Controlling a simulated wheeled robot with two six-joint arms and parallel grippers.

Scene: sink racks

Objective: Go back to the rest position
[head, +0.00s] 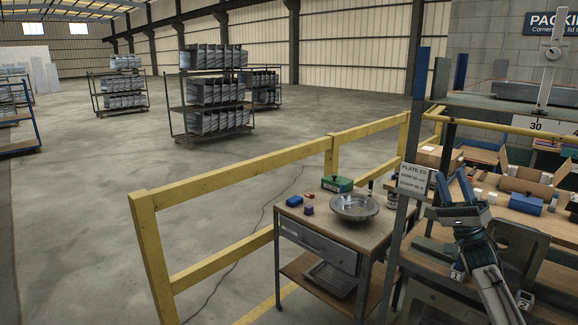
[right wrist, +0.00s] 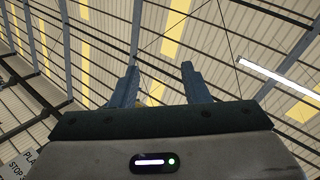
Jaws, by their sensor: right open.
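My right gripper (head: 453,190) stands at the right of the head view, with its blue fingers pointing up and apart. It is open and empty, above the wooden workbench (head: 520,203). In the right wrist view the two fingers (right wrist: 160,85) are spread with nothing between them, and only the ceiling shows behind. My left gripper is not in view.
A yellow railing (head: 235,170) runs along the left of a small wooden cart (head: 335,225) holding a metal bowl (head: 354,207) and a green box (head: 338,184). A post with a plate sign (head: 413,180) stands left of my gripper. Open floor lies beyond the railing.

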